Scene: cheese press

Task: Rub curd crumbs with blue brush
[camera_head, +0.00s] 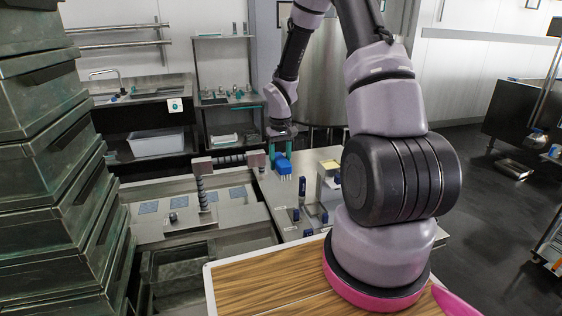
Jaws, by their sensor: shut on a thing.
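My gripper (281,155), with teal fingers, is shut on the blue brush (284,167). The brush is at the far left part of the grey metal worktop (266,187), with its pale bristles pointing down. I cannot tell whether the bristles touch the worktop. No curd crumbs can be made out at this distance. A small yellow patch (329,164) lies on top of a pale box-like stand to the right of the brush; I cannot tell what it is.
Several small dark blue items (303,213) stand on the worktop nearer to me. A press-like frame with a dark ribbed column (201,190) stands to the left of the brush. Stacked dark green crates (45,150) fill the left edge. A sink (155,88) is behind.

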